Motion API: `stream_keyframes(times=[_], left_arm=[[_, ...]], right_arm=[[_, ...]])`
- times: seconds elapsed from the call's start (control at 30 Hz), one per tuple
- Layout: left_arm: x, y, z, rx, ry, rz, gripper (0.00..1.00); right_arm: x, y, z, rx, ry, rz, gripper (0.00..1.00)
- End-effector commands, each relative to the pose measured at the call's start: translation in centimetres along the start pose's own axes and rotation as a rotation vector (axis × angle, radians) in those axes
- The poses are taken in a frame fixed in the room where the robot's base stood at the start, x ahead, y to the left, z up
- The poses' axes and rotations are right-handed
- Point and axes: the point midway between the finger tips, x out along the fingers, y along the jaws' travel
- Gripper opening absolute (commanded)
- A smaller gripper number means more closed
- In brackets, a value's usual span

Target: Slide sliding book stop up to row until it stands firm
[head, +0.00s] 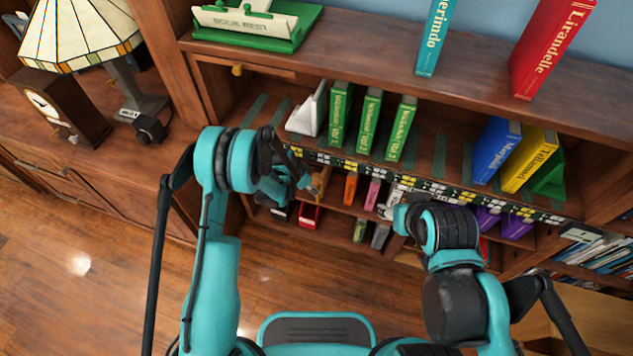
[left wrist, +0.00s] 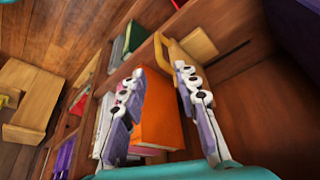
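A tan wooden piece (left wrist: 187,50), which looks like the sliding book stop, stands on a lower shelf beside an orange book (left wrist: 155,115); in the left wrist view a gap shows between them. My left gripper (left wrist: 158,75) is open, its two fingers spread in front of the orange book and the tan piece. Nothing is clearly held. In the head view my left gripper (head: 308,184) reaches to the lower shelf near the orange book (head: 350,188). My right gripper (head: 393,208) is mostly hidden by its own wrist, before the lower row.
The shelf above holds a white stop (head: 308,112), several green books (head: 370,122), a blue book (head: 496,150), a yellow book (head: 530,160) and a green stop (head: 549,180). A patterned strip (head: 455,190) edges that shelf. A lamp (head: 80,35) stands left.

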Motion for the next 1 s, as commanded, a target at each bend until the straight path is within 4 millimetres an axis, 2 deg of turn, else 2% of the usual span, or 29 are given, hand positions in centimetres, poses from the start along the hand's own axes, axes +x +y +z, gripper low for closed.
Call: stream_keyframes(times=[0.17, 0.4, 0.6, 0.97, 1.0], left_arm=[[2.0, 0.3, 0.4, 0.019, -0.002, 0.011, 0.31], [6.0, 0.4, 0.5, 0.018, -0.001, 0.011, 0.31], [8.4, 0.3, 0.4, 0.017, -0.001, 0.01, 0.31], [9.0, 0.3, 0.3, 0.016, -0.001, 0.01, 0.31], [9.0, 0.3, 0.3, 0.016, -0.001, 0.01, 0.26]], right_arm=[[0.2, 0.0, 0.2, 0.0, 0.0, 0.0, 0.49], [1.6, 0.0, 1.2, 0.0, 0.0, 0.0, 0.49], [2.4, 0.0, 1.7, 0.0, 0.0, 0.0, 0.49], [2.4, 0.0, 1.8, 0.0, 0.0, 0.0, 0.49], [2.4, 0.0, 1.8, 0.0, 0.0, 0.0, 0.49]])
